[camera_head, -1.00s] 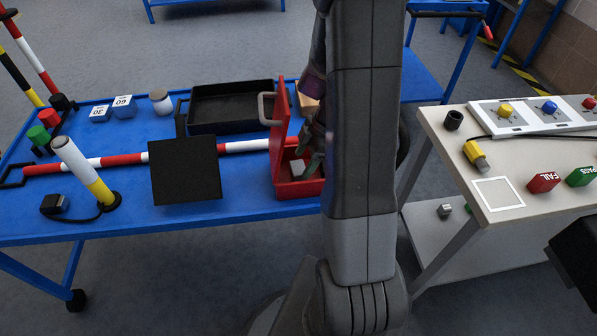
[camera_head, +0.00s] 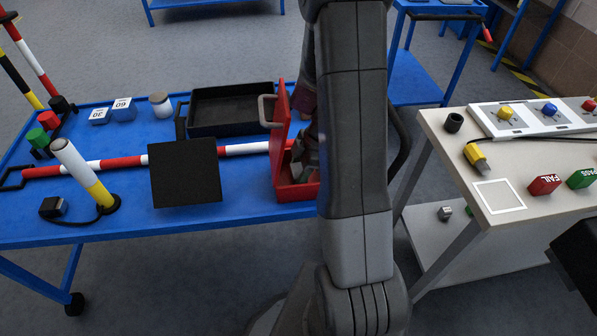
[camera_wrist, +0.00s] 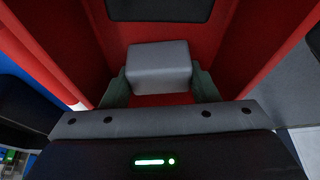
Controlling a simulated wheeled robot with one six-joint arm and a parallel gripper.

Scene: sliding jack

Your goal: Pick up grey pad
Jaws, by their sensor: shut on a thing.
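The grey pad (camera_wrist: 160,66) is a small grey block inside the red box (camera_wrist: 240,50) in the wrist view. My gripper (camera_wrist: 160,90) is shut on it, with one greenish-grey finger on each side. Red floor shows below the pad; I cannot tell whether the pad is touching it. In the head view the open red box (camera_head: 299,190) stands at the right end of the blue table, its lid raised at the left. My gripper (camera_head: 299,160) reaches into it there, and my arm covers its right part. The pad is hard to make out in that view.
The blue table (camera_head: 250,207) also holds a black tray (camera_head: 232,128), a black square panel (camera_head: 185,172), a red and white bar (camera_head: 130,159) and a white and yellow post (camera_head: 82,172). A pale bench (camera_head: 460,188) stands to the right across a gap.

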